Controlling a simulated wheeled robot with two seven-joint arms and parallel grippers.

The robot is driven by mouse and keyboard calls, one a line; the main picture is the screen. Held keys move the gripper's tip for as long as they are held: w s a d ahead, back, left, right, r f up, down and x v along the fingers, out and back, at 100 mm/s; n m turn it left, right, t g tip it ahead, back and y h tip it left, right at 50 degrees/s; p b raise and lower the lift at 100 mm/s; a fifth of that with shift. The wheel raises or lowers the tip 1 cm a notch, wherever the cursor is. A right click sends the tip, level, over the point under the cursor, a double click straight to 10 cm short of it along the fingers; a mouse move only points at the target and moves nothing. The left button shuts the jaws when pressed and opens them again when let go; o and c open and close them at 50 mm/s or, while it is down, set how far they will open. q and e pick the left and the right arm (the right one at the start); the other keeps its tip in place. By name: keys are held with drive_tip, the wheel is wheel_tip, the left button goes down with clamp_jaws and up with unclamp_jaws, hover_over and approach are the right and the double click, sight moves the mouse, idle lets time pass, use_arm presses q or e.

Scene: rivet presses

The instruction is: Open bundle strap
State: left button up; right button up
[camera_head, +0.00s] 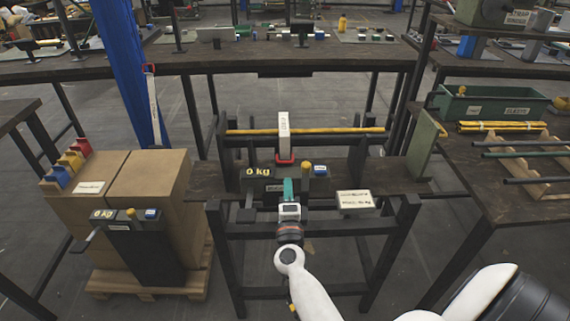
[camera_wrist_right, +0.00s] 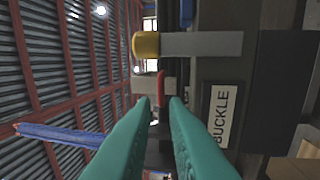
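My right gripper (camera_head: 288,184) has teal fingers and reaches up to the strap station in the middle of the head view. In the right wrist view its fingers (camera_wrist_right: 160,100) are apart with nothing held between them. A dark buckle body (camera_wrist_right: 265,80) labelled BUCKLE is just right of the fingers. Its grey lever (camera_wrist_right: 205,44) ends in a yellow knob (camera_wrist_right: 147,45), which also shows in the head view (camera_head: 306,167). A white strap (camera_head: 284,126) with a red lower end (camera_head: 284,162) hangs over the yellow rod bundle (camera_head: 345,131). My left gripper is out of view.
Cardboard boxes (camera_head: 150,175) with another buckle unit (camera_head: 145,250) stand left, near a blue post (camera_head: 122,70). A table with a green bin (camera_head: 490,106) and rods stands right.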

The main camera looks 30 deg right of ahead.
sight(286, 162)
drive_tip(key=x, duration=0.9)
drive_tip(key=shift+f, duration=0.1)
drive_tip(key=shift+w+d, duration=0.1)
drive_tip(key=shift+w, duration=0.25)
clamp_jaws()
